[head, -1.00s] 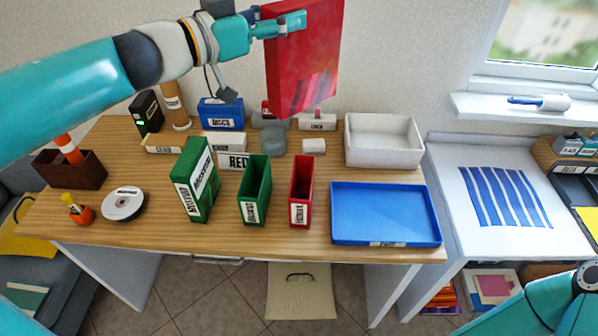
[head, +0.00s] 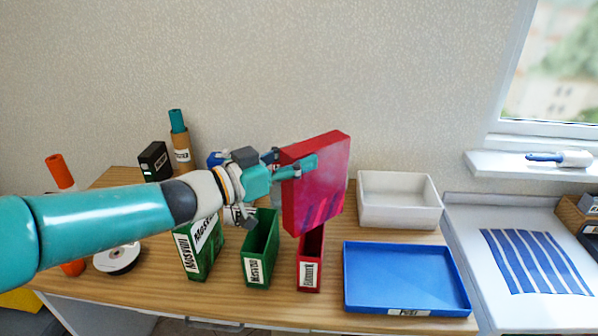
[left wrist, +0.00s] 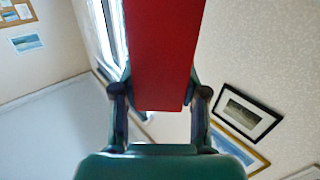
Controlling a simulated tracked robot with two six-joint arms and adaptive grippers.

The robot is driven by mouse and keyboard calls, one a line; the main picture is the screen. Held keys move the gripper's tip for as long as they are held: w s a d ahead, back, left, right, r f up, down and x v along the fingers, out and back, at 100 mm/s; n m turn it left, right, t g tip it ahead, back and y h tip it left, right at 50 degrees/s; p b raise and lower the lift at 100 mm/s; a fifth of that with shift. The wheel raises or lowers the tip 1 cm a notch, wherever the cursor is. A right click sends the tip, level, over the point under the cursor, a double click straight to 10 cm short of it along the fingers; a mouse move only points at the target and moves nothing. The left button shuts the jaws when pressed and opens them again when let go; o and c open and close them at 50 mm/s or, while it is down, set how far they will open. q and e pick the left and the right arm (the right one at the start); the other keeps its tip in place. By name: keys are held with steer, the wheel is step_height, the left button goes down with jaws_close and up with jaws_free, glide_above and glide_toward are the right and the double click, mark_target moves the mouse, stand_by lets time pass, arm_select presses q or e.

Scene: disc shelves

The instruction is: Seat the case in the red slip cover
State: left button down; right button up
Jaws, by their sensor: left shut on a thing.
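The red case (head: 322,190) is upright in the head view. My left gripper (head: 298,168) is shut on it near its upper left part. It fills the middle of the left wrist view (left wrist: 160,50) between the two fingers (left wrist: 158,95). The red slip cover (head: 311,272) stands upright on the desk with a white label on its front. The case's lower end is at the slip cover's top and hides part of its opening. I cannot tell whether the case has entered it. My right gripper is not in view.
A green slip cover (head: 261,255) and a green case (head: 200,248) stand to the left of the red slip cover. A blue tray (head: 408,312) lies close on its right, with a white bin (head: 400,215) behind. A disc (head: 117,257) lies at the left.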

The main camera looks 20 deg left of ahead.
mark_target(315, 185)
arm_select(q)
steer(key=shift+f, duration=0.8)
steer(key=shift+f+b, duration=0.55)
steer(key=shift+f, duration=0.1)
steer(key=c, duration=0.6)
jaws_free()
steer(key=shift+r, duration=0.1)
